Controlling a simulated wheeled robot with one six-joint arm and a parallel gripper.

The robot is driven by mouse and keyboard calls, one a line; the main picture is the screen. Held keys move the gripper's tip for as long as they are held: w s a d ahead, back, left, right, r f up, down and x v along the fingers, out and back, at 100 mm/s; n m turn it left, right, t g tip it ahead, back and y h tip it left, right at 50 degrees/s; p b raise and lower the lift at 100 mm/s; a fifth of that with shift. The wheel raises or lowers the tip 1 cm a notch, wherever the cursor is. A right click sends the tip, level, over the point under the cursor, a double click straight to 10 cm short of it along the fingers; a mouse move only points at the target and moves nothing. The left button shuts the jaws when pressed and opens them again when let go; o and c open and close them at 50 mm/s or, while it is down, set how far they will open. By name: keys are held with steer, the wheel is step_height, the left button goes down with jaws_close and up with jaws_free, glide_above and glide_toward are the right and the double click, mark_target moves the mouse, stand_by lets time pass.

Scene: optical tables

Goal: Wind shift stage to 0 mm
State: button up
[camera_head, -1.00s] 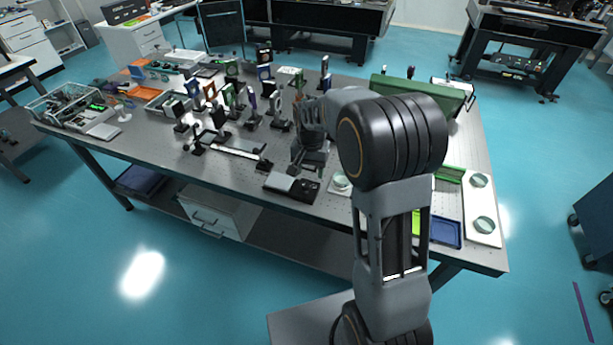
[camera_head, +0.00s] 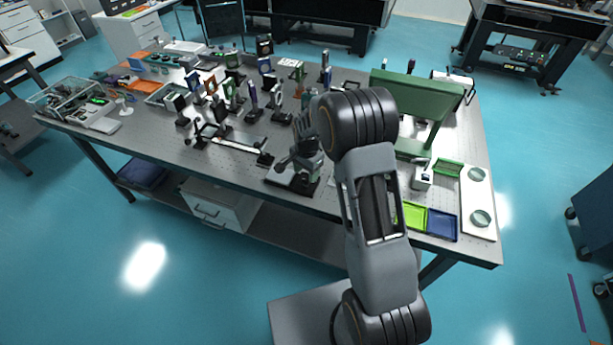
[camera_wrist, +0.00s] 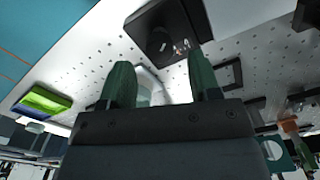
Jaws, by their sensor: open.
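The shift stage seems to be the low black-and-silver unit (camera_head: 281,178) at the table's front edge in the head view. My gripper (camera_head: 294,164) is over it and hides much of its top. In the wrist view my gripper (camera_wrist: 160,72) has its two dark green fingers spread apart. A pale rounded part (camera_wrist: 147,86) shows between the fingers; I cannot tell whether it is a knob. A black block (camera_wrist: 160,30) with small shiny parts lies beyond the fingertips. No scale reading is legible.
The perforated table (camera_head: 240,172) carries several optic mounts behind my gripper. A rail (camera_head: 238,146) lies to the left. A green raised stand (camera_head: 425,95) and yellow-green and blue trays (camera_head: 443,226) are to the right of my arm.

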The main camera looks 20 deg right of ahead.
mark_target(306, 177)
steer(key=shift+f, duration=1.8)
steer(key=shift+c, duration=0.5)
steer(key=c, duration=0.8)
